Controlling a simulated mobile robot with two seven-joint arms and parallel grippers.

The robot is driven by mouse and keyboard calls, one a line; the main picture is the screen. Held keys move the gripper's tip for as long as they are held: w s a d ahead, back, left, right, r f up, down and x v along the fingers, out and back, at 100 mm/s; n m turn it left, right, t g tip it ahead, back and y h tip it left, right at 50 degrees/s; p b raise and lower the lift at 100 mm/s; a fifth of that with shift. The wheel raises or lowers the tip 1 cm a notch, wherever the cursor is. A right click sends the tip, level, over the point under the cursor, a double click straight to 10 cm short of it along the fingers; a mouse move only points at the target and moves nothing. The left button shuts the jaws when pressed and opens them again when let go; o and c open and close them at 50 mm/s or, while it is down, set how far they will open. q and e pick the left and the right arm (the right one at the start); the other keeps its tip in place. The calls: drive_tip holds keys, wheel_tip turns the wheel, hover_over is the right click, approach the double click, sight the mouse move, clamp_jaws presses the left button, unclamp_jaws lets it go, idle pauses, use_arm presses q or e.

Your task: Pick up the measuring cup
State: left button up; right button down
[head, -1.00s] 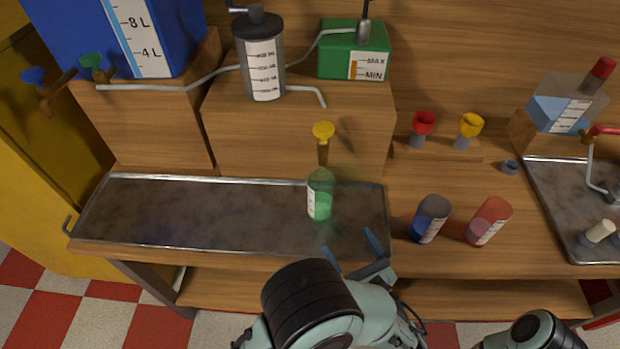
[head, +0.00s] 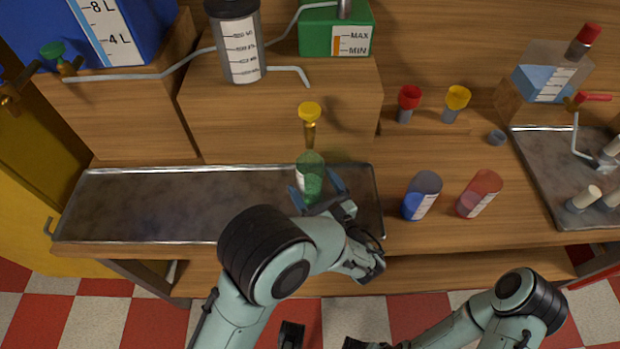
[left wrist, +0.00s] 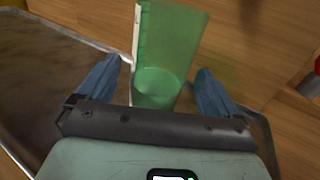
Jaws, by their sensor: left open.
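The green see-through measuring cup (head: 311,172) with a white scale label stands upright on the metal tray (head: 150,205), under a yellow-topped tap (head: 309,112). It also shows in the left wrist view (left wrist: 168,50), where I look into it at a slant. My left gripper (head: 315,187) is open, with one blue finger on each side of the cup's lower part. In the left wrist view the left gripper (left wrist: 155,85) has gaps between both fingers and the cup.
A blue cup (head: 421,197) and a red cup (head: 480,194) stand on the wood to the right. A grey cylinder (head: 238,45) and a green box (head: 336,32) sit on the wooden block behind. A second metal tray (head: 550,165) is at the far right.

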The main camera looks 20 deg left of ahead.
use_arm(q)
drive_tip(key=x, duration=0.4)
drive_tip(key=c, duration=1.2)
